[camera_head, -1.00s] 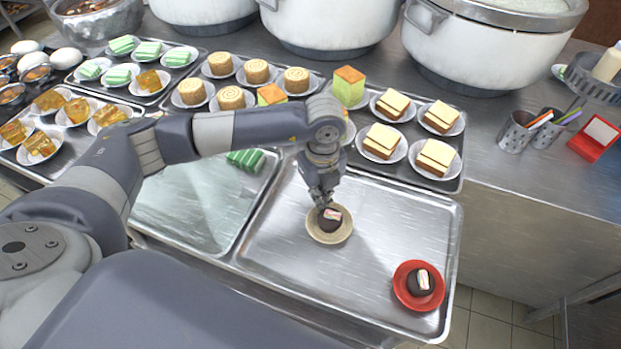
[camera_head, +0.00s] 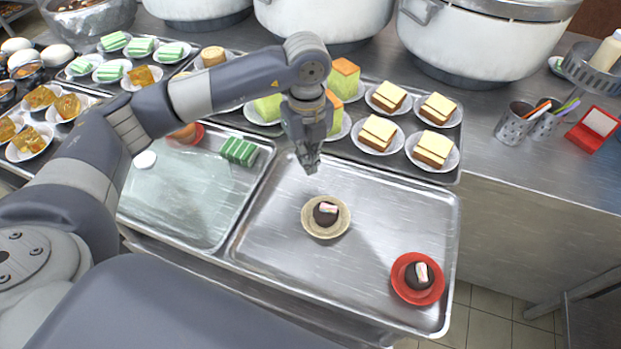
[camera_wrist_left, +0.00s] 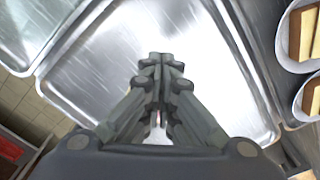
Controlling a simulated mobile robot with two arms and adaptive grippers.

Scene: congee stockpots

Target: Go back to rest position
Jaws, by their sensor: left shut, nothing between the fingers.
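My left gripper (camera_head: 311,168) is shut and empty above the metal tray in the head view, a little behind a beige plate (camera_head: 310,229). A dark round sweet (camera_head: 325,213) with a pale label sits on that plate, apart from my fingers. In the left wrist view, my left gripper (camera_wrist_left: 160,60) shows with its fingers together over the bare tray. The plate and sweet are mostly hidden behind the fingers there. My right gripper is not in view.
The front tray (camera_head: 265,270) also holds a red plate (camera_head: 402,292) with a similar dark sweet. Behind it, a tray of cakes (camera_head: 455,180) and large white pots (camera_head: 480,50) line the counter. A green striped block (camera_head: 239,151) lies on the left tray (camera_head: 165,215).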

